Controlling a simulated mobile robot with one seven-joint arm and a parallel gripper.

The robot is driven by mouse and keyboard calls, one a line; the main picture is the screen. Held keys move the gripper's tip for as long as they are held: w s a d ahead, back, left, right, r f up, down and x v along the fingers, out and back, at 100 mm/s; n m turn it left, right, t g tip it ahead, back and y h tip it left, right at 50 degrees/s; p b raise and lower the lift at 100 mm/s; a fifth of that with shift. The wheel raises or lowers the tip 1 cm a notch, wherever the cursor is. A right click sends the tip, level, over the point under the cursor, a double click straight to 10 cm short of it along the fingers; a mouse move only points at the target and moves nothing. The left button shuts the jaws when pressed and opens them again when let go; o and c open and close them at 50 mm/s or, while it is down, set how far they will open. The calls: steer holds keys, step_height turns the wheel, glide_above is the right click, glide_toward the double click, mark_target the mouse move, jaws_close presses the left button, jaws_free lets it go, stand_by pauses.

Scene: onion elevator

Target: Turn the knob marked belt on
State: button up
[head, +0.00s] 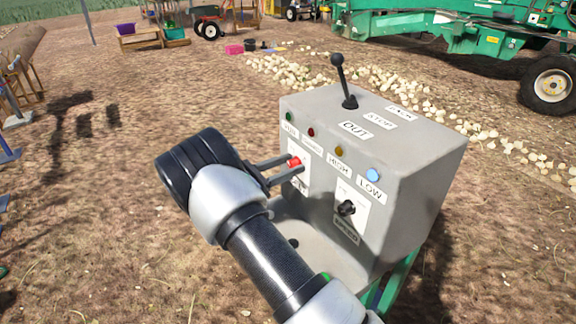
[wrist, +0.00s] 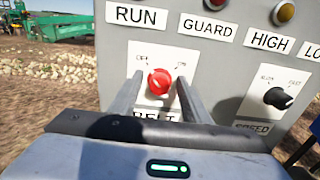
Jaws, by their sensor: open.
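The red belt knob (wrist: 159,82) sits on a white plate (wrist: 152,103) on the front of the grey control box, above a partly hidden "BELT" label. Small "OFF" and "ON" marks stand above it at left and right. The knob also shows in the head view (head: 295,163). My gripper (wrist: 157,75) is open, with one finger on each side of the knob. I cannot tell whether the fingers touch it.
A black speed knob (wrist: 278,97) is to the right of the belt knob. The grey box (head: 425,165) carries a black lever (head: 342,80) on top and several coloured lamps above the knobs. Onions (head: 300,75) lie on the ground behind, near a green machine (head: 420,28).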

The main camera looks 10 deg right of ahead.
steer(key=c, duration=1)
steer(key=shift+c, duration=0.2)
steer(key=shift+f+b, duration=0.1)
steer(key=shift+b, duration=0.3)
steer(key=m+b, duration=0.2)
steer(key=m, duration=0.1)
steer(key=shift+f+b, duration=0.15)
steer(key=shift+b, duration=0.2)
steer(key=m+b, duration=0.4)
steer(key=m, duration=0.1)
steer(key=shift+s+m+b, duration=0.1)
steer(key=shift+m+b, duration=0.2)
steer(key=shift+b, duration=0.1)
steer(key=m+b, duration=0.5)
steer(key=shift+f, duration=0.15)
steer(key=m+b, duration=0.3)
steer(key=m, duration=0.1)
steer(key=shift+b, duration=0.4)
steer(key=shift+r, duration=0.2)
